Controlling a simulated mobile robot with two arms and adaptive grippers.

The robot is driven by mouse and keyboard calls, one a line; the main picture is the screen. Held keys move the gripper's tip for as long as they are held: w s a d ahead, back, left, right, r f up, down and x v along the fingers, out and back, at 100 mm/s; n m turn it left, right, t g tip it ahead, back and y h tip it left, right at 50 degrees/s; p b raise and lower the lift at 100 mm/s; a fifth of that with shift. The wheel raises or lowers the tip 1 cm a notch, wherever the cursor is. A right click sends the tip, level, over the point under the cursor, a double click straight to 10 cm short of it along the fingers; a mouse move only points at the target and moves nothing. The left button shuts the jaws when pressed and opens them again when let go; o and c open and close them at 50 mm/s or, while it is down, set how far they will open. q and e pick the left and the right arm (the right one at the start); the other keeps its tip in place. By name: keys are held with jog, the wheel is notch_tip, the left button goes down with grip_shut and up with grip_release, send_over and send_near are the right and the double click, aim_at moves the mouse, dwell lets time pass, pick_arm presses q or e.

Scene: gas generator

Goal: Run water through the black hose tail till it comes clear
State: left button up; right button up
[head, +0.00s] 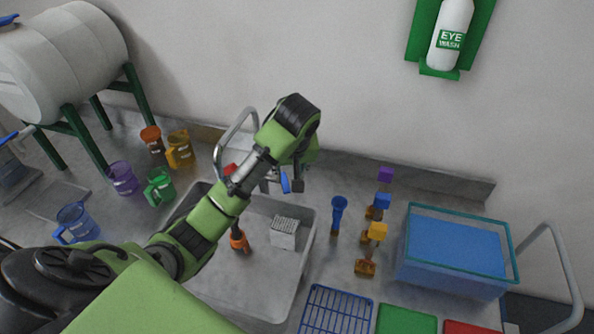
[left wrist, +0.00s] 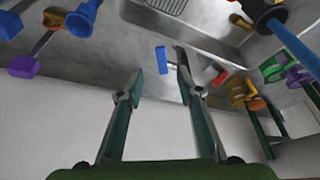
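My left gripper (head: 286,186) hangs over the back edge of the sink basin (head: 302,268). In the left wrist view its fingers (left wrist: 157,80) are apart, with a small blue tap handle (left wrist: 163,60) showing between and beyond them. Neither finger visibly touches it. The blue handle also shows in the head view (head: 285,183). A red tap handle (head: 231,170) sits to its left, partly behind my arm. The grey curved spout (head: 222,140) rises behind the arm. A black ring-like piece (left wrist: 266,14) with a blue rod shows in the wrist view; I cannot tell whether it is the hose tail. My right gripper is not visible.
An orange tool (head: 238,241) and a white ribbed block (head: 284,233) are in the basin. Colored jugs (head: 160,187) stand left. Blue, yellow and purple-topped tools (head: 376,232) stand right of the basin, beside a blue tub (head: 452,260) and a blue rack (head: 336,311).

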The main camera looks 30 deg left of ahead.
pick_arm(q)
jog(key=w+a+r, duration=0.1)
jog(key=w, duration=0.1)
jog(key=p, duration=0.2)
send_near(286, 185)
jog(key=f, duration=0.1)
jog(key=shift+n, duration=0.3)
jog(key=p+x, duration=0.1)
jog(key=x, duration=0.4)
jog(key=shift+w+a+f, duration=0.15)
jog(key=shift+a+f, duration=0.1)
jog(key=shift+f, duration=0.25)
jog(key=shift+w+a+f, duration=0.1)
jog(key=shift+f, duration=0.15)
grip_shut()
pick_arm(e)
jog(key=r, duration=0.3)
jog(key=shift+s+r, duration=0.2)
